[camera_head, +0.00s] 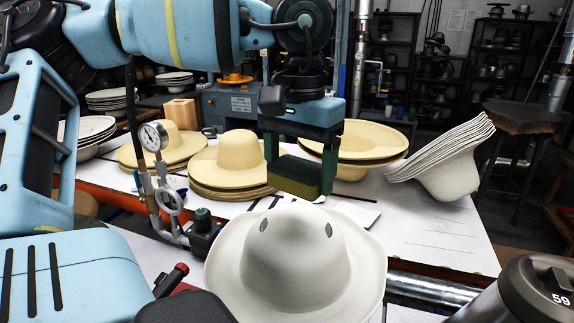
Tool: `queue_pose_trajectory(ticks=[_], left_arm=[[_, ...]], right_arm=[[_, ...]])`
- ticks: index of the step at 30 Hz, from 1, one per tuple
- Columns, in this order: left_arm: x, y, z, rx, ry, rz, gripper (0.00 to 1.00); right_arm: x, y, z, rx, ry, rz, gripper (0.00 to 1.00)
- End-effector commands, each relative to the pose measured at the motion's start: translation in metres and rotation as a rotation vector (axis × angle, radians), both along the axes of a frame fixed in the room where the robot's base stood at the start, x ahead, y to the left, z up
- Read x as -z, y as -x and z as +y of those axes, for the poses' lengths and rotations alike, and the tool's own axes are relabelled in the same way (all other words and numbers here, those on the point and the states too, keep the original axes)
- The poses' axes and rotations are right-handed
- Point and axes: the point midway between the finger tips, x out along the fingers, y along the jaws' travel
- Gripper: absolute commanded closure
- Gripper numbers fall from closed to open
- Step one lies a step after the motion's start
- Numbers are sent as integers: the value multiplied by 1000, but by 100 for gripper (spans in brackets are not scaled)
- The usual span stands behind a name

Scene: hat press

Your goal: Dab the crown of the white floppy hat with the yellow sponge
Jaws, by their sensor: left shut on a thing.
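The white floppy hat (295,265) sits at the front centre, crown up, with two small dark eyelets on the crown and a wide wavy brim. My left gripper (300,160) points down above and behind the crown in the picture. It is shut on the yellow sponge (296,184), which looks dark green above and olive-yellow along its lower edge. The sponge's lower edge shows just above the crown's top, and they appear apart. The depth between them is hard to judge. My right gripper is not in view.
Tan hats (232,165) stand in stacks behind, with an upturned tan stack (360,142) and a tilted white stack (448,165) to the right. A pressure gauge (153,136) on pipework stands left of the white hat. The white table (435,225) has bare room at right.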

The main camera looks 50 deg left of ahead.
Motion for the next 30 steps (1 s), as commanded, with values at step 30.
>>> queue_pose_trajectory(ticks=[30], left_arm=[[36,0,1,-1,0,2,42]], right_arm=[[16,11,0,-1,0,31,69]])
